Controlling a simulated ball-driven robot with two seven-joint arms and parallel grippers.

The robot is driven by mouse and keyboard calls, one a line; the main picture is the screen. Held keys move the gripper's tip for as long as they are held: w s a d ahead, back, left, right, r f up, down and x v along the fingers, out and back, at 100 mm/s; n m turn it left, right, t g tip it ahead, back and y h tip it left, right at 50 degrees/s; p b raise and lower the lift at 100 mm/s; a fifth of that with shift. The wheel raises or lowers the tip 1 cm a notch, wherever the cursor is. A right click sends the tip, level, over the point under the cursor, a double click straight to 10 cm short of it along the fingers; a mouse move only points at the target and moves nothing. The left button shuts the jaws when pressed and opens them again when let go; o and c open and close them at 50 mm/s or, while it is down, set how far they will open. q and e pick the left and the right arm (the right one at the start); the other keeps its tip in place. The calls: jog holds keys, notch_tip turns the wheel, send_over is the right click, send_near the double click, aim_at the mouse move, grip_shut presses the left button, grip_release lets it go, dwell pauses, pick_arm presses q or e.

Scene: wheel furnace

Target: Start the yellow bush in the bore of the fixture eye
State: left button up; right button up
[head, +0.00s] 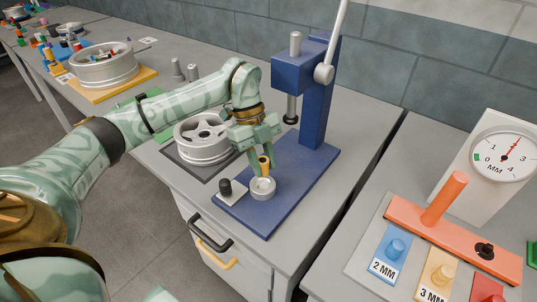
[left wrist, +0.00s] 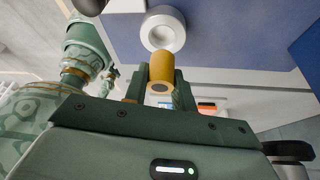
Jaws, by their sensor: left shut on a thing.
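The yellow bush (head: 264,164) is held upright, or nearly so, between the fingers of my left gripper (head: 262,158). The fixture eye (head: 262,189) is a pale ring on the blue press base. In the head view the bush is just above the eye's far rim. In the left wrist view the eye (left wrist: 163,28) shows beyond the bush with its bore visible. I cannot tell whether they touch. My right gripper is not in view.
The blue press (head: 318,100) with its column and lever stands behind the eye. A black knob on a pale block (head: 226,189) is close left of the eye. A spoked wheel (head: 203,140) sits behind my left gripper.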

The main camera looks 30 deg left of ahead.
pick_arm(q)
jog(key=shift+s+r, duration=0.1)
jog(key=shift+s, duration=0.1)
jog(key=shift+w+r+p, duration=0.15)
jog(key=shift+p, duration=0.25)
jog(key=shift+f, duration=0.9)
jog(key=shift+f+b, duration=0.3)
jog(key=shift+f, duration=0.55)
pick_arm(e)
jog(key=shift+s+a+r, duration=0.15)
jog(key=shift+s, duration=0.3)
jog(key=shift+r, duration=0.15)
pick_arm(q)
jog(key=shift+p, duration=0.4)
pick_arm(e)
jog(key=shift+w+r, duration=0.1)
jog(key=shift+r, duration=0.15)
